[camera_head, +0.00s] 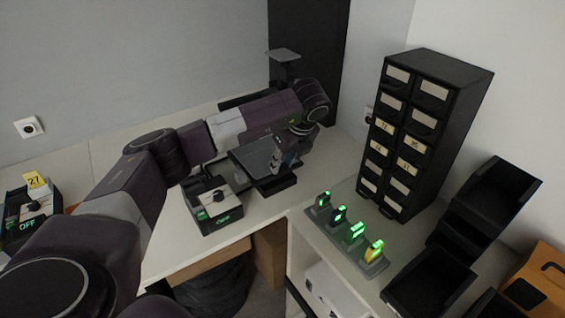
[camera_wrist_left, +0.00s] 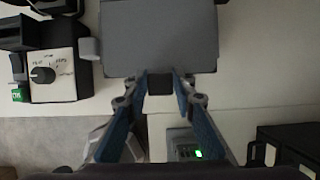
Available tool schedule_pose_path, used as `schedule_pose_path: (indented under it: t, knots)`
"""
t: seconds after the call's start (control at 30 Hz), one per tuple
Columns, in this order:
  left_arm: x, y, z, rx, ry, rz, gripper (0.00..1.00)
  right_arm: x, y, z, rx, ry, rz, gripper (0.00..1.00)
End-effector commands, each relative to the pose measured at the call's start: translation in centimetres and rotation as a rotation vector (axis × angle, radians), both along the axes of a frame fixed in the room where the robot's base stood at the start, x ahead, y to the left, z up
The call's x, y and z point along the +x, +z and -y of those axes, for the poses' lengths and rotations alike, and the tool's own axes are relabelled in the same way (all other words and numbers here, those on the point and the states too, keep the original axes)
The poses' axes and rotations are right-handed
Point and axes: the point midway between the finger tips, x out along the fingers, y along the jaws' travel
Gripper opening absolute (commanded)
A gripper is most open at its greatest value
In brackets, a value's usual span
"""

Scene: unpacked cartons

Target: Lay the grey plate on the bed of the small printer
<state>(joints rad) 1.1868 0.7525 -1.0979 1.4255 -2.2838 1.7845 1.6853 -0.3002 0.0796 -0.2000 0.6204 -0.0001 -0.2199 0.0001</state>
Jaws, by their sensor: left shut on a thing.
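The grey plate (camera_head: 252,154) is a thin flat square, held roughly level by my left gripper (camera_head: 277,160). In the left wrist view the plate (camera_wrist_left: 158,35) fills the top middle, and the left gripper's fingertips (camera_wrist_left: 160,78) close on a small dark tab at its near edge. My right gripper is out of view.
A drawer cabinet (camera_head: 425,125) stands at the right, with black bins (camera_head: 490,195) beside it. A grey strip with several green-lit devices (camera_head: 354,233) lies on the near shelf. Bare table lies between.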

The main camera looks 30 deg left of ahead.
Motion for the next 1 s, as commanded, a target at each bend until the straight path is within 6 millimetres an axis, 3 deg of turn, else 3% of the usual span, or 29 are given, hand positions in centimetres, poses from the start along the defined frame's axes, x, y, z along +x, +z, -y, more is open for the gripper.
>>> schedule_pose_path:
  t: [0.4, 0.43, 0.6, 1.0]
  knots:
    - [0.0, -1.4, 0.0, 0.001, 0.0, 0.0, 0.0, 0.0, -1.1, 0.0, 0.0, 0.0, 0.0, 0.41]
    - [0.0, -1.2, 0.0, 0.0, 0.001, 0.002, 0.27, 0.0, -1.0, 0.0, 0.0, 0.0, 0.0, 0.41]
    - [0.0, -1.2, 0.0, 0.0, 0.0, 0.001, 0.44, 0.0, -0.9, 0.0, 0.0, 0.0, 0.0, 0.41]
    - [0.0, -0.8, 0.0, 0.0, 0.0, 0.001, 0.44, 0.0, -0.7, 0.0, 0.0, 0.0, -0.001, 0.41]
